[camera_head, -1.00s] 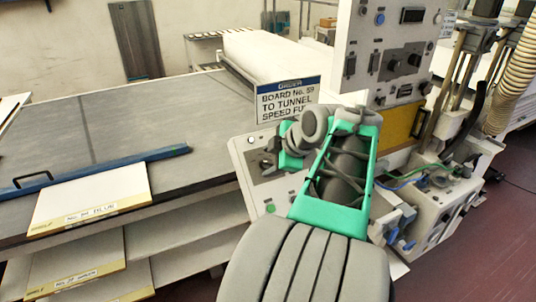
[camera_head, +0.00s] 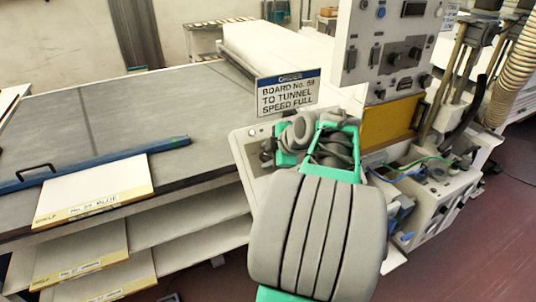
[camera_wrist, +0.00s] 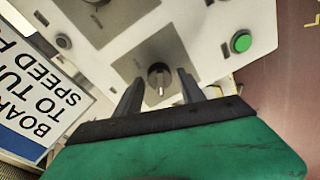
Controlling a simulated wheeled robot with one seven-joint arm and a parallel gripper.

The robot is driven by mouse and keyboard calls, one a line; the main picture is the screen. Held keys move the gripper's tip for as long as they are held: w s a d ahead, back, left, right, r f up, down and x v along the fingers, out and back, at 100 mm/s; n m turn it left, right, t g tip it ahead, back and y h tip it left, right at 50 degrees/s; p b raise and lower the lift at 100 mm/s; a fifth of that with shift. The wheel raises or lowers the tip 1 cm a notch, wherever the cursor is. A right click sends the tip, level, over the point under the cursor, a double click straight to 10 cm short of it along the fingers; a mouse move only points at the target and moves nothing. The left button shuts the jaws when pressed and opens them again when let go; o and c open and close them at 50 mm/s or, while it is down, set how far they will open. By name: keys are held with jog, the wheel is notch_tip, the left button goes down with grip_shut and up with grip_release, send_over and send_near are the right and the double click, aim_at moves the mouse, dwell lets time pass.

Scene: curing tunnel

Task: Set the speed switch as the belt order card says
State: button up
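The order card (camera_head: 288,95) stands on the table's edge and reads "BOARD No. 59 TO TUNNEL SPEED FULL"; the number is slightly blurred. It also shows in the wrist view (camera_wrist: 38,95), upside down. Below it is a sloping light control panel (camera_head: 243,150), partly hidden by my arm. In the wrist view a dark rotary knob (camera_wrist: 159,72) with a pale pointer sits on a grey plate; its pointer points toward the bottom of the picture. My gripper (camera_wrist: 158,80) is open, with one finger on each side of the knob in the picture. Contact cannot be told.
In the wrist view a green button (camera_wrist: 241,42) lies right of the knob and a dark button (camera_wrist: 64,41) lies left. An upright control cabinet (camera_head: 385,45) stands behind. Boards with labels (camera_head: 95,190) and a blue bar (camera_head: 100,163) lie at left.

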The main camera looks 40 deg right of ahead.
grip_shut()
jog(key=shift+f+m+b, duration=0.1)
jog(key=shift+m+b, duration=0.2)
dwell(0.3)
jog(key=m+b, duration=0.2)
jog(key=m, duration=0.1)
jog(key=m+b, duration=0.1)
jog(key=m, duration=0.6)
jog(key=shift+t+h+b, duration=0.35)
jog(key=shift+t+h, duration=0.05)
jog(key=m, duration=0.3)
jog(key=shift+d+m, duration=0.1)
jog(key=shift+m, duration=0.3)
jog(key=m, duration=0.3)
jog(key=shift+s+m+h, duration=0.1)
jog(key=shift+m+h, duration=0.2)
jog(key=m+h+p, duration=0.1)
jog(key=m, duration=0.5)
jog(key=shift+m, duration=0.4)
